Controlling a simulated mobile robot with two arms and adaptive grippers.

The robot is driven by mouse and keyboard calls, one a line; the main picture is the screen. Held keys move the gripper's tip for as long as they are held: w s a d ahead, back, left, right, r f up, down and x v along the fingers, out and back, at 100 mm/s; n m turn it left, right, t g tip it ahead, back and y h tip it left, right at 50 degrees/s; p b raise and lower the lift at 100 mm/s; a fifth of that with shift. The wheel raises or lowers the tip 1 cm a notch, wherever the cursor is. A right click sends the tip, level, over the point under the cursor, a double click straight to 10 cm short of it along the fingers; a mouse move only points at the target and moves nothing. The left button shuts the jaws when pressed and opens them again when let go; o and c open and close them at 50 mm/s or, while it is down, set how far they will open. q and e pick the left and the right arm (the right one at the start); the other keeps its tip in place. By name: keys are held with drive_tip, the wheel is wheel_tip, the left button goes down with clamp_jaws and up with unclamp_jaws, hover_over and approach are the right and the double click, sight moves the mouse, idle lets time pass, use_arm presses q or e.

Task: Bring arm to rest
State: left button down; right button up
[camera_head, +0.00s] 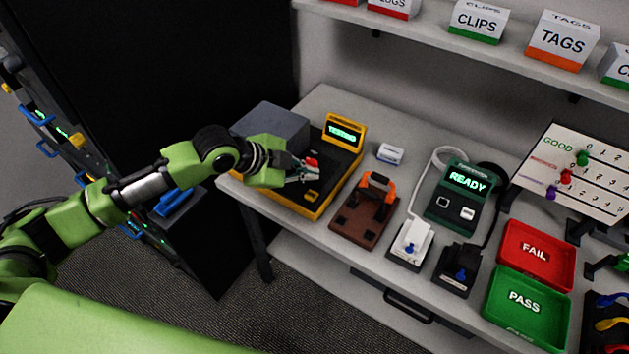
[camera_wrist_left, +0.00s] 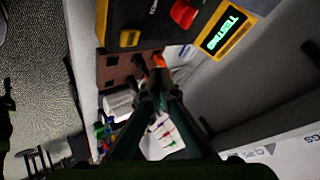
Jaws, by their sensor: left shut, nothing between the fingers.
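My left arm (camera_head: 150,185) comes in from the left in the head view, bent at the elbow. My left gripper (camera_head: 308,174) is shut and empty, over the yellow and black tester (camera_head: 330,160), whose screen reads TESTING. I cannot tell whether the fingertips touch the tester. In the left wrist view the fingers of the left gripper (camera_wrist_left: 155,85) are together, with the tester (camera_wrist_left: 165,25) above them in the picture. My right gripper is not in view.
A brown fixture (camera_head: 365,212) with an orange handle stands right of the tester. Farther right are a green READY device (camera_head: 462,190), a red FAIL tray (camera_head: 537,254) and a green PASS tray (camera_head: 525,305). A dark rack (camera_head: 150,90) stands left of the bench.

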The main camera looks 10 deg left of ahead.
use_arm(q)
drive_tip(key=s+d+f+n, duration=0.3)
drive_tip(key=s, duration=0.4)
drive_tip(key=s+d+f+n, duration=0.2)
drive_tip(key=s+d+f, duration=0.1)
drive_tip(key=s, duration=0.3)
drive_tip(key=s+a+f+n+g+y, duration=0.2)
drive_tip(key=s+a+f+n+y, duration=0.1)
drive_tip(key=s+a+n, duration=0.5)
drive_tip(key=s+a+f+n+g+y, duration=0.1)
drive_tip(key=s+a+f+n+y, duration=0.15)
drive_tip(key=s+a, duration=0.5)
wheel_tip(320, 180, down, 29)
drive_tip(key=s+d+g+b, duration=0.1)
drive_tip(key=s+d+b, duration=0.1)
drive_tip(key=s+b, duration=0.1)
drive_tip(key=s+a+f+g+b, duration=0.1)
drive_tip(key=s+a+f, duration=0.1)
drive_tip(key=s+f, duration=1.5)
drive_tip(key=shift+a+f+g+y+b, duration=0.3)
drive_tip(key=shift+a+f+y, duration=0.05)
drive_tip(key=shift+y, duration=0.1)
